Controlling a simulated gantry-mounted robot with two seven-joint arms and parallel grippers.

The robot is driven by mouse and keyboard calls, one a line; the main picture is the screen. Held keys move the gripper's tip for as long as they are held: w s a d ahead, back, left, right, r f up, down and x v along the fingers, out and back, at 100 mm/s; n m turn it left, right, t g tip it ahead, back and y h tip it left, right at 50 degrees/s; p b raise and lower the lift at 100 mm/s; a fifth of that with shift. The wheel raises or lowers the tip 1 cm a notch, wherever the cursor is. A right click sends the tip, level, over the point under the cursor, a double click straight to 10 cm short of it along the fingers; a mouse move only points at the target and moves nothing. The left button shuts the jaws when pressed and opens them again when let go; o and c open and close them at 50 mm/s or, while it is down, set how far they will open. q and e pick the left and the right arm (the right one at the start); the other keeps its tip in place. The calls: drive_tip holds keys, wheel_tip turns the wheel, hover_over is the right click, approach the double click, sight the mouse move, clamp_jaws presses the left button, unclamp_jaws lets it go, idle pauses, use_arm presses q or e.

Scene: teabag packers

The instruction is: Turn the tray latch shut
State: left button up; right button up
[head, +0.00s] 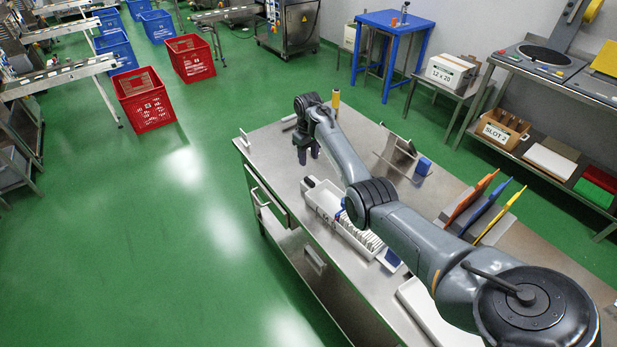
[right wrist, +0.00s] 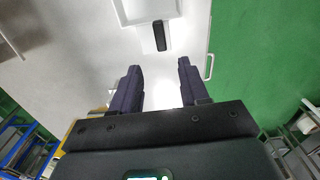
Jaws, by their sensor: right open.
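The white tray (head: 319,200) lies on the steel table, with several pale packets standing in its nearer part. At its far end sits the latch (head: 309,181), a small dark bar on a pale mount. In the right wrist view the latch (right wrist: 161,36) points away from the end wall of the tray (right wrist: 122,14), in line with the tray's length. My right gripper (head: 307,156) points down above the table, just beyond the latch. Its two dark fingers (right wrist: 158,72) are apart with nothing between them. My left gripper is out of view.
On the steel table (head: 270,150), a yellow-topped post (head: 336,99) stands at the far end, and a blue block (head: 423,166) sits by a metal stand. Orange, blue and yellow upright panels (head: 500,211) stand on the right. My right arm hides part of the tray.

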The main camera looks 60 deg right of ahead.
sight(309, 179)
wheel_tip(309, 179, down, 10)
drive_tip(key=b, duration=0.3)
drive_tip(key=shift+f, duration=0.25)
drive_tip(key=shift+c, duration=0.5)
clamp_jaws()
